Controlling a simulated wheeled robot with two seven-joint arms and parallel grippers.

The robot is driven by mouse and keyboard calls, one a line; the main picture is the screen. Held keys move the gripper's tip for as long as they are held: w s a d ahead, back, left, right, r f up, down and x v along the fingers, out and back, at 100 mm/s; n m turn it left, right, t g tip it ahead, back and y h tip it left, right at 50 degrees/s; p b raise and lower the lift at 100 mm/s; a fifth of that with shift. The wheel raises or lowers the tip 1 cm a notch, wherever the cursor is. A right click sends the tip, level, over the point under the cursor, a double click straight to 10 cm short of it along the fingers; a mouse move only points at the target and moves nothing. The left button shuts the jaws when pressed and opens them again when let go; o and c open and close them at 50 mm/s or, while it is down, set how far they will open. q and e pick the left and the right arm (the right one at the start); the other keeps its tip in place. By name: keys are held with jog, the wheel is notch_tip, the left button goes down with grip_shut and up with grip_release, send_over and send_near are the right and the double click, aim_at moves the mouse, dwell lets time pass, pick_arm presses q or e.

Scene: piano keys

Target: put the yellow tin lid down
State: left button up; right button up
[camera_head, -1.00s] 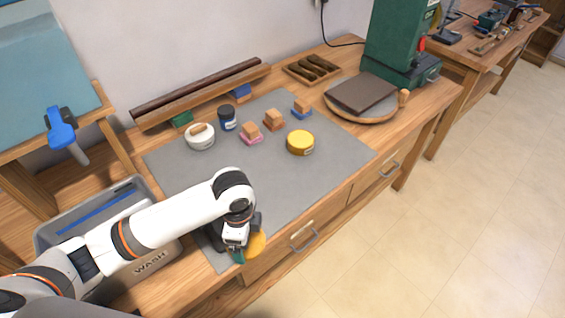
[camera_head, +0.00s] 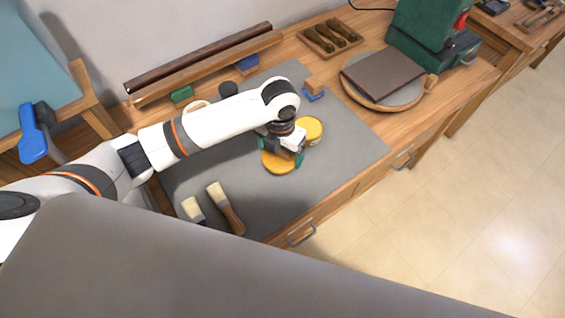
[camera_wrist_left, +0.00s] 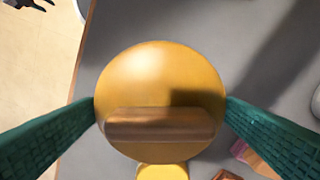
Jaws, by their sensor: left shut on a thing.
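My left gripper (camera_head: 284,156) is shut on the yellow lid (camera_head: 276,163) over the grey mat (camera_head: 350,140). In the left wrist view the round lid (camera_wrist_left: 160,75) sits between the two teal fingers (camera_wrist_left: 160,108), which touch its opposite edges. A brown bar shape crosses the lid's face; I cannot tell if it is a handle or a reflection. The yellow tin (camera_head: 311,128) stands just beyond the lid on the mat and shows partly in the wrist view (camera_wrist_left: 163,172). The lid's height above the mat is hard to judge. My right gripper is not in view.
Two brushes (camera_head: 228,210) lie on the near-left mat. A wood-and-blue block (camera_head: 314,90) stands behind the tin; a pink block (camera_wrist_left: 250,158) shows in the wrist view. The mat's right part is clear.

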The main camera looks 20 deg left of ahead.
aim_at(280, 151)
pick_arm(q)
jog(key=f, duration=0.4)
jog(key=shift+s+f+p, duration=0.15)
jog(key=shift+s+p, duration=0.05)
jog(key=shift+p, duration=0.15)
jog(key=shift+f, duration=2.2)
jog(key=shift+f, duration=0.2)
jog(key=o, duration=0.7)
notch_tip(280, 151, up, 12)
jog(key=shift+w+f+b, duration=0.1)
jog(key=shift+f+b, duration=0.1)
jog(key=shift+b, duration=0.2)
jog(key=shift+r, duration=0.4)
